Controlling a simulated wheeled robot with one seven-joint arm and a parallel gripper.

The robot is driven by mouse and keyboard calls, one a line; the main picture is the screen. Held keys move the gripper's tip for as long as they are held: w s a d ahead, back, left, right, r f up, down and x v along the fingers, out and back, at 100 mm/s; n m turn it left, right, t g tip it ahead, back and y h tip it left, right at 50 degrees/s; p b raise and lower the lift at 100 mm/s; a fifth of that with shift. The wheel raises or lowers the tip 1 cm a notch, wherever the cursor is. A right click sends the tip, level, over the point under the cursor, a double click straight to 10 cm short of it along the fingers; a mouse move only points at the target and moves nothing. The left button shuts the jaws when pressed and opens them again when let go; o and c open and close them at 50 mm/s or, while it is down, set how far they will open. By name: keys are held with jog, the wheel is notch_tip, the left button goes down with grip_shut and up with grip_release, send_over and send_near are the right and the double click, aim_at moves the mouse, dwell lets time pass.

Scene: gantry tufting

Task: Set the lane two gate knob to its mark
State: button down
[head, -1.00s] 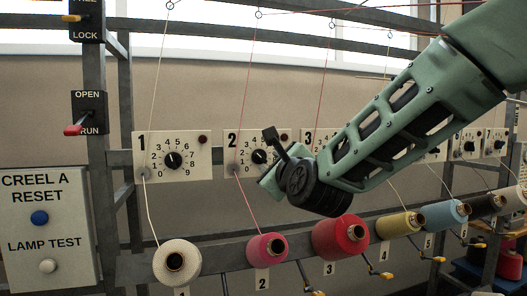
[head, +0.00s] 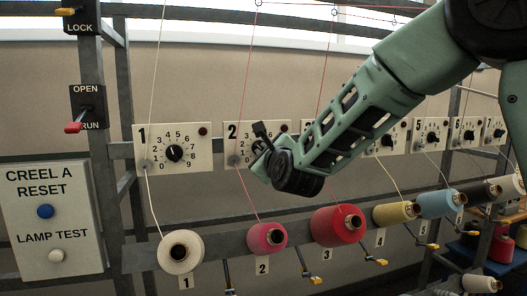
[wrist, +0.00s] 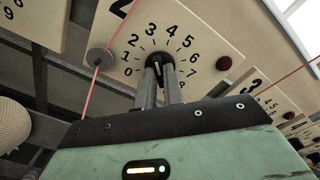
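The lane two dial plate (head: 236,159) is cream, with numbers 0 to 9 around a dark gate knob (wrist: 160,60). In the head view my wrist and gripper cover the right part of this plate. In the wrist view the plate shows large with its digits. My gripper (wrist: 161,66) has its two grey fingers on either side of the knob, close together, and they appear to touch it. The knob's pointer is mostly hidden between the fingers, so its setting cannot be read. No separate target mark can be made out.
Lane one's plate (head: 146,150) is to the left, and more plates run right. Yarn cones, including a pink one (head: 266,238) and a red one (head: 330,226), stand below. A pink thread (wrist: 90,92) passes left of the knob. A reset panel (head: 42,220) is at far left.

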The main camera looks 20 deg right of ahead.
jog(key=shift+f+n+b, duration=0.15)
jog(key=shift+n+b, duration=0.15)
jog(key=shift+b, duration=0.25)
jog(key=n+b, duration=0.9)
jog(key=n, duration=0.8)
jog(key=shift+b, duration=0.3)
jog(key=shift+n, duration=0.3)
jog(key=c, duration=1.5)
grip_release()
jog(key=shift+s, duration=0.1)
